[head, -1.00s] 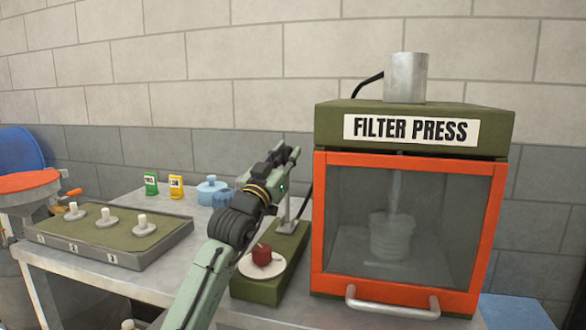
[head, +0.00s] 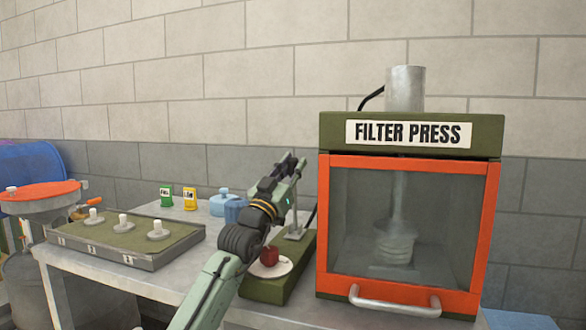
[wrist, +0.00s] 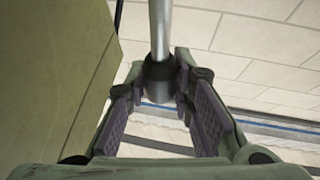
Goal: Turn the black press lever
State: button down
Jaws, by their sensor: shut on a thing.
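In the wrist view, my gripper (wrist: 157,88) has its fingers closed around a black end piece (wrist: 158,72) on a bare metal rod (wrist: 160,25); this looks like the black press lever's grip. In the head view, my gripper (head: 288,163) is just left of the filter press (head: 408,131), above a small green stand (head: 275,290) with a short metal post (head: 296,222). The lever is mostly hidden behind my gripper there. A dark red object (head: 269,255) sits on the stand's white dish (head: 283,268), below my arm.
The filter press has an orange-framed glass door (head: 402,228), shut, with a metal handle (head: 393,304). A tray with several white pegs (head: 115,258) lies at left. Green (head: 166,195) and yellow (head: 190,198) containers and a blue pot (head: 219,204) stand behind. The wall is close behind.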

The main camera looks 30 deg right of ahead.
jog(key=c, duration=1.4)
grip_release()
jog(key=shift+o, duration=0.2)
jog(key=v, duration=0.7)
jog(key=shift+s+a, duration=0.15)
jog(key=shift+s, duration=0.05)
jog(key=shift+f, duration=0.1)
